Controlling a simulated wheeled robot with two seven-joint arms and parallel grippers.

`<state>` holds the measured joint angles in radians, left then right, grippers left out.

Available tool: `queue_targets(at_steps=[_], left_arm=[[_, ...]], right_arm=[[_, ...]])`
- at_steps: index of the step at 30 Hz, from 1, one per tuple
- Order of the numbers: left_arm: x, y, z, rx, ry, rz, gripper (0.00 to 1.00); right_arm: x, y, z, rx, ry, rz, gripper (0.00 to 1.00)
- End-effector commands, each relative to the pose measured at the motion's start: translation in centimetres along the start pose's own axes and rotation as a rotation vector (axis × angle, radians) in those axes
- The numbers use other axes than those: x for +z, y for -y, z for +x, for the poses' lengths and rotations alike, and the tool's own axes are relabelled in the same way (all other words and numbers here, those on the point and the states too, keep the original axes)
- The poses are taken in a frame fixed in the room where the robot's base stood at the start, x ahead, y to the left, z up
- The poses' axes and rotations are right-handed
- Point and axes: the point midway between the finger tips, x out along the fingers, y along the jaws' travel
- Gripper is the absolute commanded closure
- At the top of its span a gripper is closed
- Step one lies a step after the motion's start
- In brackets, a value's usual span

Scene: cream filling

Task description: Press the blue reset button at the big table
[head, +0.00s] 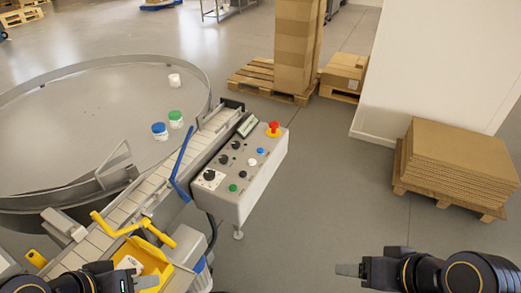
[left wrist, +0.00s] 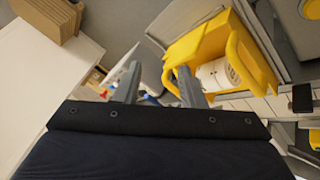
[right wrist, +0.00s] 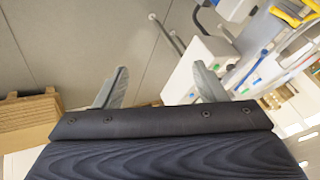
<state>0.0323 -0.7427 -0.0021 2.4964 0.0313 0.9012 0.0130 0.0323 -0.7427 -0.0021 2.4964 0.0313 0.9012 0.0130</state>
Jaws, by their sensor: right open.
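A grey control box (head: 238,208) stands beside the conveyor at the big round table (head: 60,115). Its sloped panel carries a small blue button (head: 260,151), next to a white button (head: 252,162), a green button (head: 233,188), black knobs and a red emergency stop on yellow (head: 273,129). My right gripper (head: 348,270) is open and empty, low and to the right of the box, apart from it. My left gripper (head: 147,283) is at the lower left by a yellow bin (head: 152,262). Its fingers are apart in the left wrist view (left wrist: 156,85), with nothing visibly between them.
A white jar (left wrist: 216,75) sits in the yellow bin. Blue-lidded (head: 160,131), green-lidded (head: 175,119) and white (head: 174,80) jars stand on the round table. A cardboard stack (head: 455,160) is on a pallet at right. The floor right of the box is clear.

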Motion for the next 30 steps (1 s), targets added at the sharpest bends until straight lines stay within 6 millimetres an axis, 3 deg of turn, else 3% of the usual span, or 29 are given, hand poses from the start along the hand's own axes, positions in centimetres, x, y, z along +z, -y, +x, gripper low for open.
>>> queue_targets(at_steps=[2,14,30], left_arm=[[0.0,0.0,0.0,0.0,0.0,0.0,0.64],[0.0,0.0,0.0,0.0,0.0,0.0,0.64],[0.0,0.0,0.0,0.0,0.0,0.0,0.64]], right_arm=[[0.0,0.0,0.0,0.0,0.0,0.0,0.46],[0.0,0.0,0.0,0.0,0.0,0.0,0.99],[0.0,0.0,0.0,0.0,0.0,0.0,1.0]])
